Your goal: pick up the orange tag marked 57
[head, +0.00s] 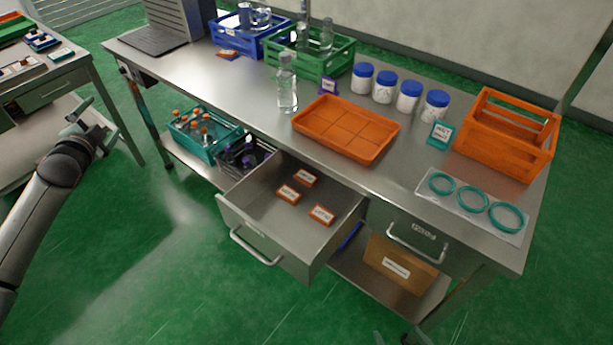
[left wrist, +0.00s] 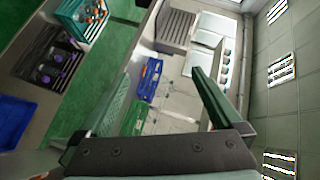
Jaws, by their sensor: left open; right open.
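Three small orange tags with white labels lie flat in the open drawer (head: 232,207): one at the back (head: 306,178), one at the left (head: 288,194) and one at the front right (head: 321,215). Another orange tag (head: 228,54) lies on the table by the blue crate. Their print is too small for me to tell which is 57. My left gripper (head: 86,118) is open and empty, over the floor left of the table and well away from the drawer. Its spread fingers show in the left wrist view (left wrist: 160,76). A tip of my right gripper (head: 380,338) seems to show at the bottom edge.
The steel table (head: 215,85) carries an orange tray (head: 345,128), a clear bottle (head: 287,85), blue-lidded jars (head: 383,87), an orange crate (head: 506,135) and teal rings (head: 473,199). A teal bin (head: 205,135) is on the lower shelf. Floor before the drawer is clear.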

